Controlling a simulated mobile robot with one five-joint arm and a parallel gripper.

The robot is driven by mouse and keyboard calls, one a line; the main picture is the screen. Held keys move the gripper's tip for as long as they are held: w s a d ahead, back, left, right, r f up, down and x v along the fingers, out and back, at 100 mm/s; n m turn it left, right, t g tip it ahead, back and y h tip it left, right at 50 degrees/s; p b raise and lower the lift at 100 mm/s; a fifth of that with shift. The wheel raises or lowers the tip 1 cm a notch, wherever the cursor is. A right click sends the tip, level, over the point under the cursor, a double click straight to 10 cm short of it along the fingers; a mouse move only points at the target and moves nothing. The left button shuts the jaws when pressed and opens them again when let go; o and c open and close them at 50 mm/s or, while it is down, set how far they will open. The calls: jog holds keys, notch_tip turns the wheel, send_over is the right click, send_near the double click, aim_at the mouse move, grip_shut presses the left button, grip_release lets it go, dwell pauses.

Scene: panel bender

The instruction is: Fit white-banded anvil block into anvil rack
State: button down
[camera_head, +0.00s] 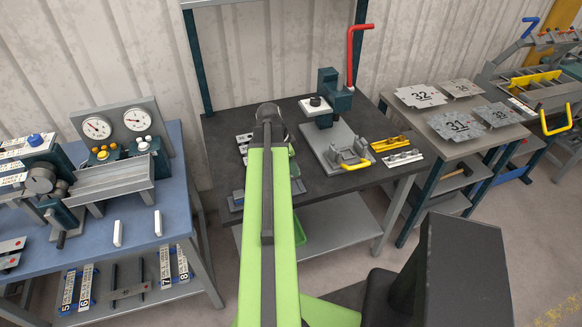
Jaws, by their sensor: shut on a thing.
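My green arm (268,230) reaches up the middle of the picture over the dark workbench (225,125). Its far joint is above the bench, and my gripper is hidden behind the arm. I cannot make out the white-banded anvil block for sure. A low item with white labels (243,139) shows just left of the arm on the bench, its right side covered; I cannot tell if it is the anvil rack. A grey-blue block or tray (237,199) lies nearer the bench's front left, partly hidden by the arm.
Right of the arm stand a press with a red lever (350,60), a yellow-handled fixture (340,150), a yellow strip (390,144) and a silver strip (403,158). A blue bench (140,265) with gauges is left. Numbered plates (457,126) lie on the right table.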

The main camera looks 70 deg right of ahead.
aim_at(292, 179)
jog(key=shift+f+b, duration=2.95)
jog(key=shift+f, duration=0.15)
jog(key=shift+f, duration=0.25)
jog(key=c, duration=0.9)
grip_release()
jog(key=shift+o, duration=0.2)
jog(key=p+v, duration=1.6)
jog(key=v, duration=0.1)
jog(key=shift+r, duration=0.25)
jog(key=shift+w+a+f, duration=0.1)
jog(key=shift+w, duration=0.05)
